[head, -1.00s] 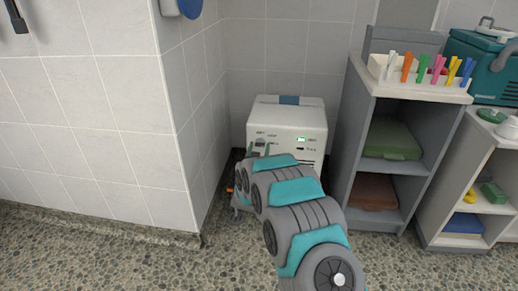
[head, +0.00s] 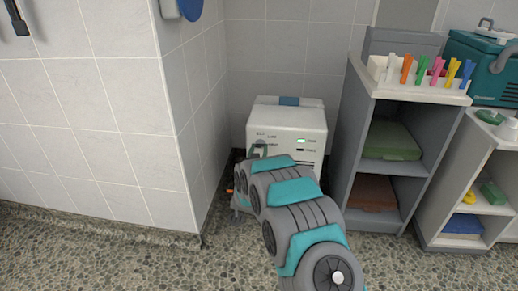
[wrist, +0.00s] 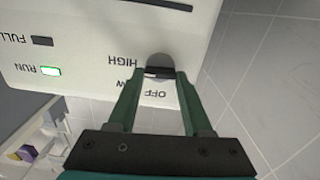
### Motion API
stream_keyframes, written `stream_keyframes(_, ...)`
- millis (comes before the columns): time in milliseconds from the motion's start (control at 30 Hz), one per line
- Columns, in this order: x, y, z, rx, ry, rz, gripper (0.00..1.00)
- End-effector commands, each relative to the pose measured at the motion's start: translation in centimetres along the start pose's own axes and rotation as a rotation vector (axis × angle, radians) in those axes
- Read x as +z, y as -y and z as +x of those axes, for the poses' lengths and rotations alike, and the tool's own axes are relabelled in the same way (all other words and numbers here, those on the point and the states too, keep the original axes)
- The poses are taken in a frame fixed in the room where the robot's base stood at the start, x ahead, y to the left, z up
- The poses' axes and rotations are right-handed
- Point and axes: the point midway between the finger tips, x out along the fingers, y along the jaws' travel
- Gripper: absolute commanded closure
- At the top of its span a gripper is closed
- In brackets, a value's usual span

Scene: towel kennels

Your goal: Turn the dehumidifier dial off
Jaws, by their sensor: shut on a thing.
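The white dehumidifier (head: 288,117) stands in the corner by the tiled wall. Its grey round dial with a dark bar (wrist: 158,66) shows in the wrist view, with its lower part between the fingertips. HIGH and OFF are printed near the dial, upside down in the wrist view. Another label is partly hidden by the left finger. The RUN lamp (wrist: 50,71) looks pale green in the wrist view; the FULL lamp (wrist: 42,41) is dark.
A grey shelf unit (head: 345,180) with a green folded item (head: 392,139) and a brown one (head: 372,192) stands close on the right. A tiled wall corner (head: 187,150) is close on the left. Speckled floor (head: 130,260) is clear in front.

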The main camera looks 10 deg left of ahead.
Motion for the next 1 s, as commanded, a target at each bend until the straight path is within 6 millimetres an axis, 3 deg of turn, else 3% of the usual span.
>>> stream_keyframes(1000, -0.1, 0.34, 0.04, 0.0, -0.002, -0.898, 1.0)
